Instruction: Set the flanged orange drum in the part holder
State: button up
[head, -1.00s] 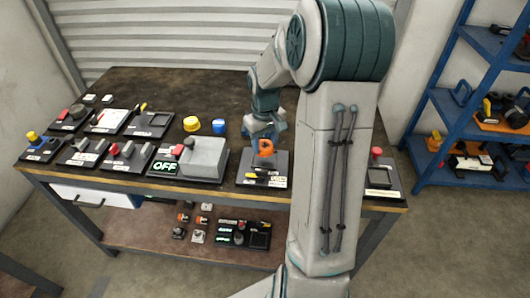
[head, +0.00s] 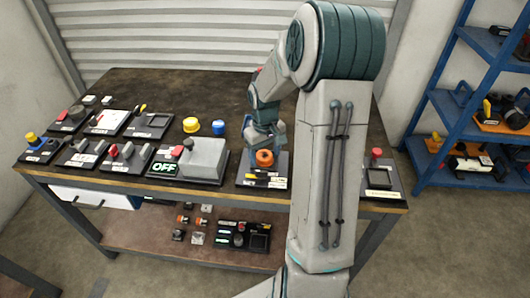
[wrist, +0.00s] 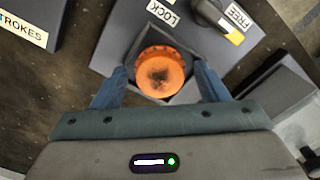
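The orange drum (wrist: 160,74) has a notched rim and a dark, worn centre. In the wrist view it sits inside the dark, angular wall of the part holder (wrist: 190,47); how deep it sits is hard to tell. In the head view the drum (head: 264,159) is low at the holder's plate (head: 245,180), just below my gripper (head: 264,145). In the wrist view my gripper (wrist: 161,76) has its two blue fingers spread on either side of the drum, with visible gaps. The holder's lever (wrist: 218,20) lies between the LOCK and FREE labels, its yellow tip beside FREE.
A yellow drum (head: 191,125) and a blue drum (head: 218,127) stand left of my gripper. A grey box marked OFF (head: 203,158) is left of the holder. A panel with a red button (head: 377,153) is to the right. The table's back is clear.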

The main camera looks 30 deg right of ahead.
aim_at(265, 156)
notch_tip(265, 156, up, 11)
jog(key=p, duration=0.1)
jog(key=s+a+r+t, duration=0.1)
jog(key=s+a+r, duration=0.1)
jog(key=s+a, duration=0.5)
jog(key=s+a+r+m+t, duration=0.1)
jog(key=s+a+r, duration=0.1)
jog(key=s+a, duration=0.5)
jog(key=s, duration=0.4)
jog(key=shift+s+t, duration=0.2)
jog(key=shift+t, duration=0.1)
